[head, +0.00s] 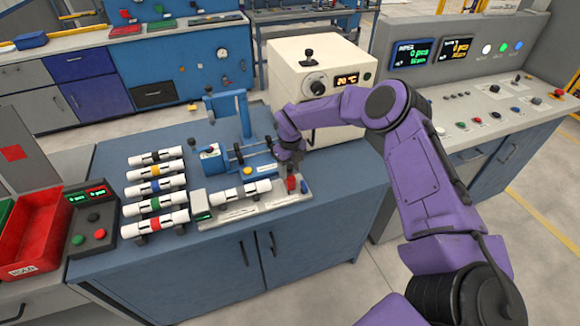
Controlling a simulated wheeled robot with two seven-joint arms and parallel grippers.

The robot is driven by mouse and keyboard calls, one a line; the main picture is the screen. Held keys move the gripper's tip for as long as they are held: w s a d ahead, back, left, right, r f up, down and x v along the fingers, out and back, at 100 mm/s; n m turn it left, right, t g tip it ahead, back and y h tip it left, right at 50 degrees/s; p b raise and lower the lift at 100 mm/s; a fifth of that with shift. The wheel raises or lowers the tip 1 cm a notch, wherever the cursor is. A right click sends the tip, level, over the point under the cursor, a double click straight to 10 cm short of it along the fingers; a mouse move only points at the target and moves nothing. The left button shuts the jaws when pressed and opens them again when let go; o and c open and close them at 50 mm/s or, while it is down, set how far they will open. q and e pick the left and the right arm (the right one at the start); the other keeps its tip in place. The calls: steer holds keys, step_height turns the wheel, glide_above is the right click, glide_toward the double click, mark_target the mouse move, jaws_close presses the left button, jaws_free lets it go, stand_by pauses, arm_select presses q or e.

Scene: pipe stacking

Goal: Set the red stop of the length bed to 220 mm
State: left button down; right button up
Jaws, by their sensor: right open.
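The length bed (262,206) is a low grey rail at the front of the blue cabinet top. A white pipe with a dark band (238,193) lies on it. The small red stop (291,184) stands near the bed's right end, beside another small upright red-and-dark part. My right gripper (291,163) points down just above and behind the red stop. It is open, and I see no contact with the stop. The scale marks and the display at the bed's left end are too small to read. My left gripper is out of view.
Several banded white pipes (155,172) lie in a column at the left. A blue fixture with a post (246,125) stands behind the bed, close left of my gripper. A cream oven (320,75) stands behind. A red bin (30,230) is far left.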

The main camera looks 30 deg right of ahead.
jaws_close()
steer(key=a+b, duration=0.1)
steer(key=a, duration=0.1)
steer(key=a+b, duration=0.1)
steer(key=shift+w+a+f+b, duration=0.3)
steer(key=shift+w, duration=0.1)
steer(key=shift+w+a+r, duration=0.1)
steer(key=shift+a+r, duration=0.15)
steer(key=shift+a, duration=0.15)
jaws_free()
steer(key=shift+d, duration=0.35)
steer(key=shift+a+r, duration=0.1)
steer(key=shift+a, duration=0.05)
